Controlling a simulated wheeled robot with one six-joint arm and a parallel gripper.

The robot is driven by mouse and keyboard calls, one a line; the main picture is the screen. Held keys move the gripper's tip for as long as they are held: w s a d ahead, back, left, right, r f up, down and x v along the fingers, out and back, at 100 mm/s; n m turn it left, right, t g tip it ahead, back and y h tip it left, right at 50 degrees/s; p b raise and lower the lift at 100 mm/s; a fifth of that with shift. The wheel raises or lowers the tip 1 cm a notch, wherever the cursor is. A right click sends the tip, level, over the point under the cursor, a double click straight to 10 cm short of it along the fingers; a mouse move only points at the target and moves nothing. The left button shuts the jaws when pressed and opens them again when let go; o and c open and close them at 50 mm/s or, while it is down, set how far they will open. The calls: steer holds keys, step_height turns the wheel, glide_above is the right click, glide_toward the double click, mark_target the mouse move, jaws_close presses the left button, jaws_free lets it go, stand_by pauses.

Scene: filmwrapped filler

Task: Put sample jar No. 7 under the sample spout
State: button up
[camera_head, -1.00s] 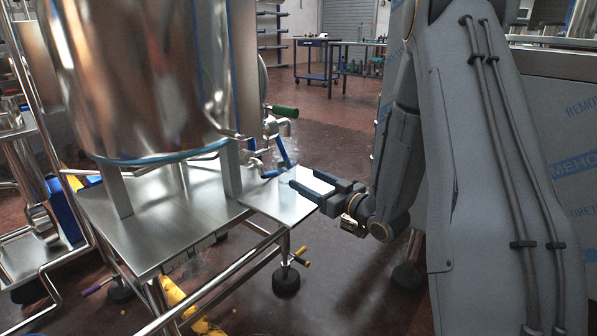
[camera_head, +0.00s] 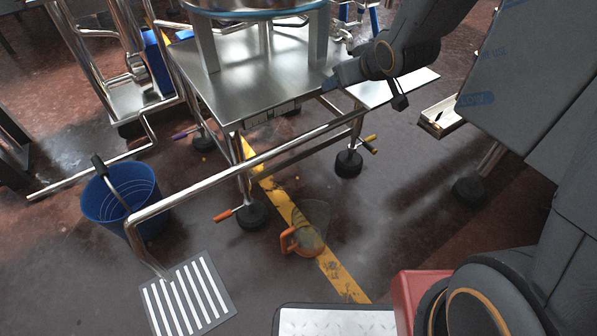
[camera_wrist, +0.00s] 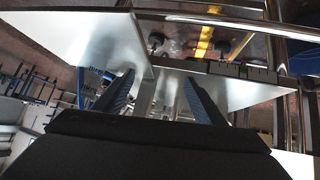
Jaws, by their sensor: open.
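My gripper (camera_head: 331,84) is over the steel platform's right part in the head view, seen small and partly end-on. In the wrist view my gripper (camera_wrist: 160,88) shows two dark blue-grey fingers spread apart with nothing between them. No jar that I can identify as No. 7 is in view. Under the tank, steel pipework with a blue lever (camera_head: 373,19) shows at the top edge of the head view. I cannot tell which part is the sample spout. A flat steel side shelf (camera_head: 412,86) beside the platform looks bare where visible, partly hidden by my arm.
The steel platform (camera_head: 245,85) stands on legs with rubber feet. A blue bucket (camera_head: 120,200), a clear jug with orange handle (camera_head: 308,232) and a floor drain (camera_head: 188,300) are in front. A film-wrapped cabinet (camera_head: 530,75) stands right. A shallow open box (camera_head: 440,118) lies near it.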

steer(key=s+a+r+g, duration=0.1)
steer(key=s+a+g, duration=0.2)
steer(key=s, duration=0.8)
steer(key=s+a+r+g+h, duration=0.1)
steer(key=s+a+g, duration=0.2)
steer(key=s, duration=0.8)
steer(key=s+a+r+g, duration=0.1)
steer(key=s+a+g, duration=0.2)
steer(key=s, duration=0.8)
steer(key=shift+a+r+n+h, duration=0.2)
steer(key=shift+a+n+h, duration=0.15)
steer(key=shift+a, duration=0.25)
steer(key=shift+w, duration=0.1)
steer(key=d+r+m+p, duration=0.3)
steer(key=d+r+p, duration=0.7)
steer(key=r+p, duration=0.3)
steer(key=d+r+m+h+p, duration=0.1)
steer(key=d+r+m+p, duration=0.2)
steer(key=d+r+p, duration=0.7)
step_height(320, 180, up, 3)
steer(key=p, duration=0.9)
steer(key=shift+d+r, duration=0.2)
steer(key=shift+d, duration=0.15)
